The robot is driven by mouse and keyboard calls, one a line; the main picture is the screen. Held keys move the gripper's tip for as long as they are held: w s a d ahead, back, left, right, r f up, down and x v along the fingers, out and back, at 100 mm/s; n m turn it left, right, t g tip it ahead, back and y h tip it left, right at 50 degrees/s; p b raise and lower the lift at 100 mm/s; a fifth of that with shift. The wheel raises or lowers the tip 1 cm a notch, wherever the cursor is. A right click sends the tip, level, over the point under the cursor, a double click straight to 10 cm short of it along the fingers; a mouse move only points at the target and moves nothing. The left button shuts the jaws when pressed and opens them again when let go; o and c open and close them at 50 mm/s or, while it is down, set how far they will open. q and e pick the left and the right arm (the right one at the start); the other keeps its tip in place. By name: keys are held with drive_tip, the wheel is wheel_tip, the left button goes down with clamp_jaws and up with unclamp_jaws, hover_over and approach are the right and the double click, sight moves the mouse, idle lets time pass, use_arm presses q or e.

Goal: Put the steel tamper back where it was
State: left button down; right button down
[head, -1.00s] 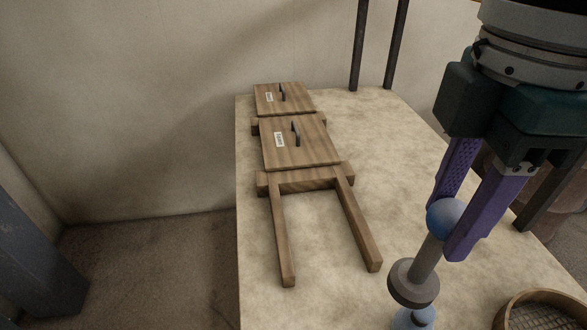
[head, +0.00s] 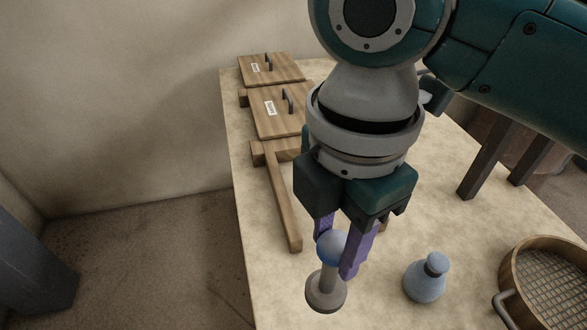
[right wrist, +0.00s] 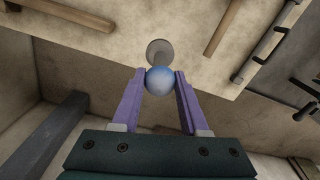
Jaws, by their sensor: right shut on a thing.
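The steel tamper has a blue ball knob and a grey shaft with a round grey foot (head: 326,292). My right gripper (head: 338,250) is shut on its blue knob, with purple fingers on either side. The tamper hangs roughly upright near the table's left front edge; I cannot tell whether its foot touches the table. In the right wrist view the blue knob (right wrist: 160,80) sits between the fingertips, with the foot beyond it. My left gripper is not in view.
Two labelled wooden boards with handles (head: 280,108) lie at the back left on a wooden frame (head: 281,205), partly hidden by my arm. A blue bottle (head: 425,281) and a round sieve (head: 545,285) stand at the right. Bare table (head: 460,235) lies between.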

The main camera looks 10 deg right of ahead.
sight(326, 284)
wheel_tip(326, 284, down, 6)
drive_tip(key=shift+b, duration=0.4)
drive_tip(key=shift+f+b, duration=0.4)
drive_tip(key=shift+f, duration=1.5)
